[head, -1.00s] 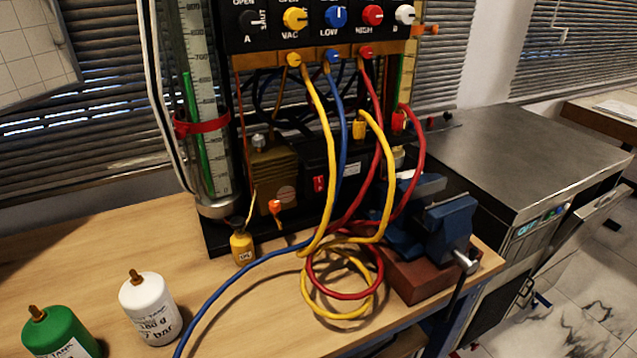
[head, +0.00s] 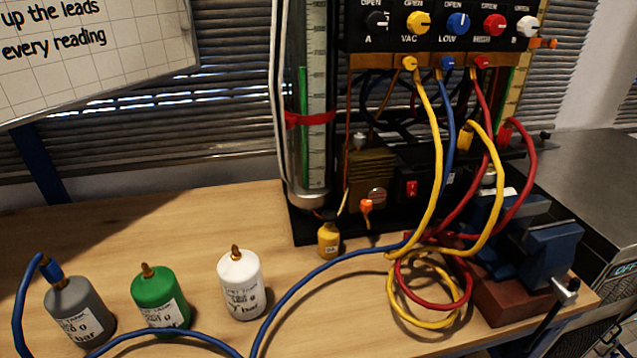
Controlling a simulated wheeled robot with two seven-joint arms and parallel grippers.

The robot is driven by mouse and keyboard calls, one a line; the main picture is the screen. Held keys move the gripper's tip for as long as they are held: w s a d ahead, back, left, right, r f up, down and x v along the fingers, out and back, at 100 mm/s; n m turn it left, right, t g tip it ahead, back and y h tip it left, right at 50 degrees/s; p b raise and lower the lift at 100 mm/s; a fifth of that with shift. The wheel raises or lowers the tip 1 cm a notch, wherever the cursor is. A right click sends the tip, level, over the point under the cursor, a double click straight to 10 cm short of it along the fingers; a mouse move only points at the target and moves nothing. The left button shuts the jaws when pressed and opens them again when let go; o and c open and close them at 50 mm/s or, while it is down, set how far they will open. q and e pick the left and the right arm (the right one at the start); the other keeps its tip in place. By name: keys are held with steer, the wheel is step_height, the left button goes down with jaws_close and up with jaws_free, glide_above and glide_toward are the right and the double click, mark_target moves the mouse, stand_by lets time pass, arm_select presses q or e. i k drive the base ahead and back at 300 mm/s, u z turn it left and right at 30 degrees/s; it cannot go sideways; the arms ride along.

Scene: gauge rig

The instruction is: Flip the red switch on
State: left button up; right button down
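The small red switch (head: 411,188) sits on the front of a black box low in the gauge rig, behind the hanging hoses. It is too small to tell which way its rocker is pressed. The yellow hose (head: 432,150) and blue hose (head: 449,140) hang just to its right, and the switch face itself is uncovered. Neither of my grippers is in the head view.
A bronze pump body (head: 371,178) stands left of the switch. A yellow bottle (head: 329,240) stands before the rig. Grey (head: 78,312), green (head: 160,297) and white (head: 240,283) tanks stand on the bench's left. Coiled hoses and a blue vise (head: 545,250) occupy the right.

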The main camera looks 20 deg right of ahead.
mark_target(411, 188)
steer(key=u, duration=0.5)
steer(key=k, duration=0.9)
steer(key=z, duration=1)
steer(key=i, duration=0.5)
